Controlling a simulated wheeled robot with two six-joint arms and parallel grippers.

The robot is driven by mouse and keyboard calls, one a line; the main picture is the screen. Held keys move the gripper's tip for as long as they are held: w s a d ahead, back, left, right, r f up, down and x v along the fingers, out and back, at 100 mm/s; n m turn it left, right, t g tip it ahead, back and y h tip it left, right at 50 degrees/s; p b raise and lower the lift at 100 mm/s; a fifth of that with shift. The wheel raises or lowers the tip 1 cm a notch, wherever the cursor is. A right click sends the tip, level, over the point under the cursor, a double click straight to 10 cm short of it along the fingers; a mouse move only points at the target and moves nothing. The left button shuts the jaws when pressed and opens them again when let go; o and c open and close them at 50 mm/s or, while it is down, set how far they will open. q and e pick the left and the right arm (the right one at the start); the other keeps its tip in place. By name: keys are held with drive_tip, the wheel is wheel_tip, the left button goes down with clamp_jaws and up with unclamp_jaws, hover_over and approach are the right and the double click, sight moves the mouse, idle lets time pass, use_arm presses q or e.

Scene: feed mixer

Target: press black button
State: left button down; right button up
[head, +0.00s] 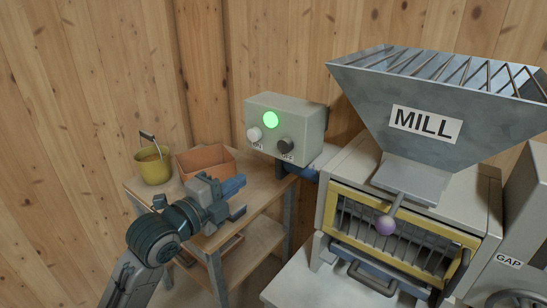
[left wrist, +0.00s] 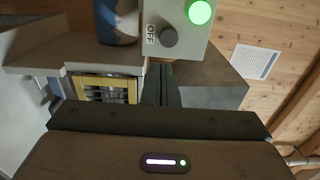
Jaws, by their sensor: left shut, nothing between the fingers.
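The black button (head: 287,145) sits at the lower right on the front of a grey control box (head: 308,120), above an OFF label. In the left wrist view the black button (left wrist: 168,37) shows near the top, beside its OFF label. A white button (head: 254,134) sits to its left, and a lit green lamp (head: 270,120) is above them. My left gripper (head: 238,197) is shut and empty, over the wooden table, below and left of the box, apart from the button. My right gripper is in neither view.
The wooden table (head: 262,192) holds an orange-brown bin (head: 207,160) and a yellow-green bucket (head: 154,170). The mill, with its hopper (head: 440,105) and purple-knobbed lever (head: 386,225), stands on the right. A plank wall is behind.

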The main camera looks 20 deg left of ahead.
sight(282, 152)
use_arm(q)
drive_tip(key=p+x, duration=0.4)
drive_tip(key=x, duration=0.8)
drive_tip(key=shift+d+r+p, duration=0.1)
drive_tip(key=shift+p, duration=0.3)
drive_tip(key=shift+w+d, duration=0.15)
drive_tip(key=shift+w, duration=0.45)
drive_tip(key=shift+b+x, duration=0.8)
